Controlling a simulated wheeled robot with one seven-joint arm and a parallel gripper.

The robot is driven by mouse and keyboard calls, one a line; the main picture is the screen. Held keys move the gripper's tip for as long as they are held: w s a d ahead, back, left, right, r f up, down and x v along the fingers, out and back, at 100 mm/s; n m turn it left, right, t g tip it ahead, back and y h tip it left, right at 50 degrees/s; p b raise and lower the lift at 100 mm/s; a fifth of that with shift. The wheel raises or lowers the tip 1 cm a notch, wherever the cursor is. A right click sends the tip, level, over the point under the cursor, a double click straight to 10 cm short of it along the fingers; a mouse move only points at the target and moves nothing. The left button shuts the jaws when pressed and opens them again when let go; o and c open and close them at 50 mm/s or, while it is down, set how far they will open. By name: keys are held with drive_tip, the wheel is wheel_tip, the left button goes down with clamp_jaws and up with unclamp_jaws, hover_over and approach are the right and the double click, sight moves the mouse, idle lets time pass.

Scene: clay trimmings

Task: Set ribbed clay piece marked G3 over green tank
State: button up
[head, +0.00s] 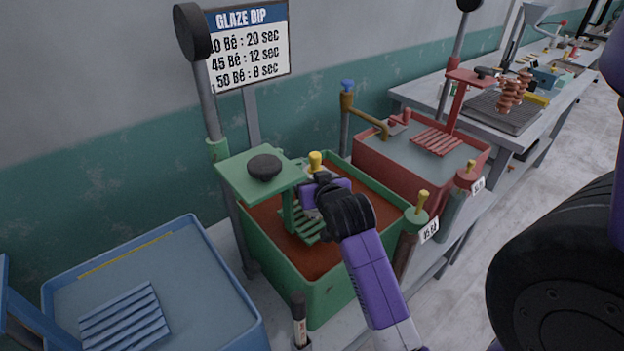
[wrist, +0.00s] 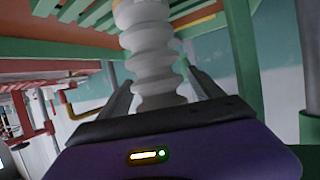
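The green tank (head: 325,290) holds red-brown glaze and stands between a blue tank and a red tank. A green slatted rack (head: 303,226) hangs in it from a green post with a top plate (head: 262,172); its slats also show in the wrist view (wrist: 92,12). My gripper (head: 318,198) is over the green tank, beside the post. A pale ribbed clay piece (wrist: 155,55) stands between its fingers, which appear shut on it. One end of the piece is close to the slats; I cannot tell whether it touches them. The marking G3 is not legible.
The blue tank (head: 215,275) is at the left and the red tank (head: 470,135) at the back right. Upright levers and yellow-topped posts (head: 421,205) surround the green tank. Brown ribbed pieces (head: 510,95) stand on a far bench. A glaze sign (head: 248,45) is behind.

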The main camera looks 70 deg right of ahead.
drive_tip(key=shift+r, duration=0.25)
drive_tip(key=shift+s+a, duration=0.2)
drive_tip(key=shift+a, duration=0.1)
drive_tip(key=p+v, duration=0.2)
drive_tip(key=v, duration=0.9)
drive_tip(key=shift+p, duration=0.35)
drive_tip(key=shift+s+a, duration=0.15)
